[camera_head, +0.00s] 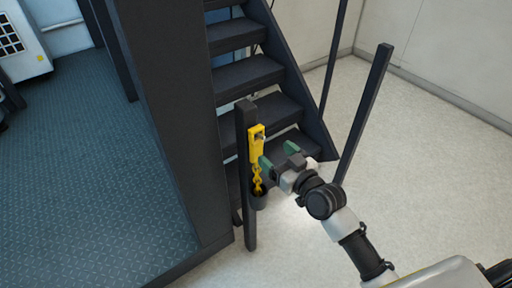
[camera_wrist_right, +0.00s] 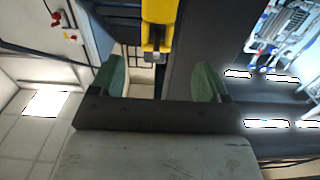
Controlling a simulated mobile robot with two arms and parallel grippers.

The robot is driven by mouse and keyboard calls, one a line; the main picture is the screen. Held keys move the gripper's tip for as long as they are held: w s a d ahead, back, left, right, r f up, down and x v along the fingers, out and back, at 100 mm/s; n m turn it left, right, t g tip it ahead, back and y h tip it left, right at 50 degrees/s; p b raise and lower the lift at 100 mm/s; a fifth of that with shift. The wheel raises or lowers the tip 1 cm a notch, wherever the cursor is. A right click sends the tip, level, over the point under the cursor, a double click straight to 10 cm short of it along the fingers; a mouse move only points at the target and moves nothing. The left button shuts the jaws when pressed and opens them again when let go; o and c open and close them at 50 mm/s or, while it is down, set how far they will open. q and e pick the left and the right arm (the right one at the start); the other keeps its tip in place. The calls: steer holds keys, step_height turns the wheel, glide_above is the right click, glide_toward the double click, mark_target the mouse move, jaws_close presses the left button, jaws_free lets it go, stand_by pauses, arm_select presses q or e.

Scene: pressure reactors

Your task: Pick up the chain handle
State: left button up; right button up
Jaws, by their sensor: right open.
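The yellow chain handle (camera_head: 256,143) hangs upright at a dark post (camera_head: 247,215) beside the stairs. A yellow chain (camera_head: 257,180) runs down from it into a small dark cup (camera_head: 260,200). My right gripper (camera_head: 276,155) is open just right of the handle, its green fingers pointing at it. In the right wrist view the handle (camera_wrist_right: 158,24) is ahead of the open fingers (camera_wrist_right: 159,80), roughly midway between them, and does not appear to be gripped. My left gripper is not in view.
Dark stairs (camera_head: 249,76) rise behind the post. A thick dark column (camera_head: 175,120) and a blue-grey textured floor (camera_head: 80,170) are at left. A slanted dark rail post (camera_head: 365,110) stands right of my gripper. Pale floor (camera_head: 430,150) at right is clear.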

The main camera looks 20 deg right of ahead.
mark_target(259, 134)
steer(key=x, duration=0.5)
steer(key=f+x, duration=0.1)
steer(key=x, duration=0.2)
steer(key=shift+w, duration=0.4)
steer(key=shift+d+r, duration=0.1)
steer(key=c, duration=1)
steer(key=shift+c, duration=0.2)
steer(key=shift+r, duration=0.65)
steer(key=shift+s+r, duration=0.1)
steer(key=shift+s, duration=0.15)
steer(key=v, duration=1.7)
steer(key=shift+s+d, duration=0.15)
steer(key=shift+s, duration=0.1)
